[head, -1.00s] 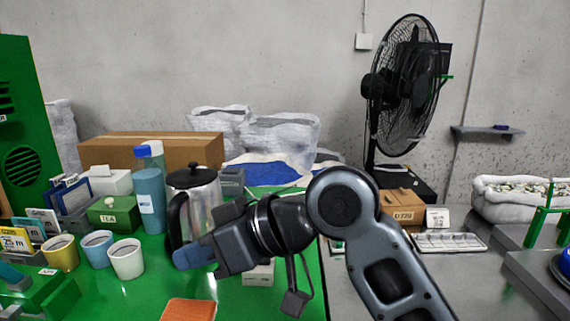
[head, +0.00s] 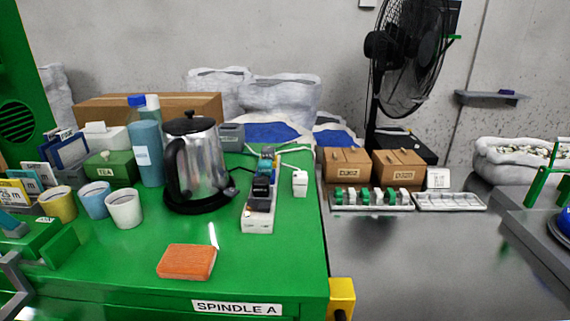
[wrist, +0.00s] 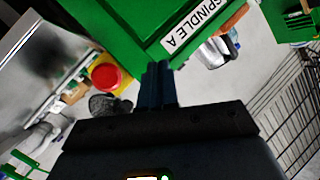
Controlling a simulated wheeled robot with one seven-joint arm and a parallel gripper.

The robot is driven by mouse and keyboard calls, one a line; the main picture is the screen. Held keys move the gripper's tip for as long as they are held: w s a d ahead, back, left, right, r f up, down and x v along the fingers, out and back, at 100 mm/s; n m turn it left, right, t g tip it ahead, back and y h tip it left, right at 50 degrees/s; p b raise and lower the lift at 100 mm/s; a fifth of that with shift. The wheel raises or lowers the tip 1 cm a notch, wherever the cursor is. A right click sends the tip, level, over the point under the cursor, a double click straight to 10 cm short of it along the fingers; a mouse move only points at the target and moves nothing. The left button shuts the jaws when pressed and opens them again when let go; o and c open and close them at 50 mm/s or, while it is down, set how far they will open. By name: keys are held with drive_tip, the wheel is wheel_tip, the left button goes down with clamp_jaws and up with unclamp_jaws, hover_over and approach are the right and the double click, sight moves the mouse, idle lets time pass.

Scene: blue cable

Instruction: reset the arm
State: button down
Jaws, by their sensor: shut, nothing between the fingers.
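My gripper (wrist: 158,85) shows in the wrist view with its dark blue fingers together and nothing between them. It hangs in free space in front of the green bench (wrist: 125,25), apart from anything. The bench's front label, SPINDLE A (wrist: 190,30), shows beyond the fingers. In the head view my gripper and arm are not seen over the green bench (head: 120,270).
A kettle (head: 197,165), power strip (head: 258,220) with plugs, white adapter (head: 300,183), orange sponge (head: 187,261) and cups (head: 124,208) stand on the bench. A red button (wrist: 106,76) on a yellow box and a wire basket (wrist: 290,110) lie near my gripper.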

drive_tip(key=s+d+h+b, duration=0.1)
drive_tip(key=s+d+h, duration=0.2)
drive_tip(key=s+d, duration=0.5)
drive_tip(key=s+d+n+h+b, duration=0.1)
drive_tip(key=s+d+h+b, duration=0.1)
drive_tip(key=s+d, duration=0.7)
drive_tip(key=s+f+h, duration=0.1)
drive_tip(key=s, duration=0.6)
drive_tip(key=shift+s+t+h, duration=0.3)
drive_tip(key=shift+s, duration=0.05)
